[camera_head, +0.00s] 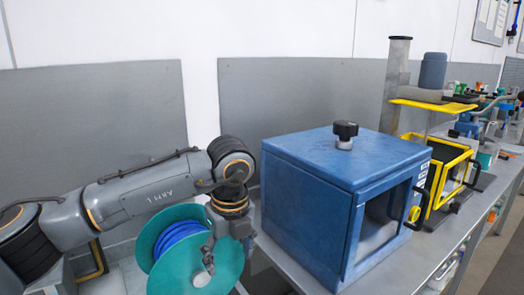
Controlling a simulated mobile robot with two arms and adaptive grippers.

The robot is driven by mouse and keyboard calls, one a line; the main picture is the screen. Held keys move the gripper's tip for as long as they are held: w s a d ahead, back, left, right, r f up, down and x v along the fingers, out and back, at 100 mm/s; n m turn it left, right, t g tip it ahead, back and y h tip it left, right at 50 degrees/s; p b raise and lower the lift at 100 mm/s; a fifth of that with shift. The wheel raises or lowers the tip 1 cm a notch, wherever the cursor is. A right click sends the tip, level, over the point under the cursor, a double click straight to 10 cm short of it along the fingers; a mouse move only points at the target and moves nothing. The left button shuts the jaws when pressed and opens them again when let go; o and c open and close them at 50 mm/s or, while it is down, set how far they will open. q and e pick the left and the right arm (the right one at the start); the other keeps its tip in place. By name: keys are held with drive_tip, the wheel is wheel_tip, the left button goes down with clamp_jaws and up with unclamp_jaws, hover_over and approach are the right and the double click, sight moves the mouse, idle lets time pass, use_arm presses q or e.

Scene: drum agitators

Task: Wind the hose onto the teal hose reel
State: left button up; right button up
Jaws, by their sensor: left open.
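The teal hose reel (160,225) stands at the lower middle of the head view, with blue hose (178,238) wound between its two discs. My left gripper (226,253) is in front of the reel's near disc, pointing down, with its fingers apart. One grey finger lies over the disc near its middle; I cannot tell whether it touches the reel. Nothing shows held between the fingers. My left arm and gripper hide part of the reel's upper right side. The loose end of the hose cannot be made out. My right gripper is not in view.
A blue box (310,205) with a black knob on its lid stands right of the reel on a grey bench (462,235). Yellow-framed equipment (445,170) stands beyond it. Grey panels (90,130) line the wall behind.

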use_arm(q)
wheel_tip(320, 180, up, 9)
drive_tip(key=s+p, duration=0.1)
drive_tip(key=p, duration=0.3)
drive_tip(key=shift+d, duration=0.3)
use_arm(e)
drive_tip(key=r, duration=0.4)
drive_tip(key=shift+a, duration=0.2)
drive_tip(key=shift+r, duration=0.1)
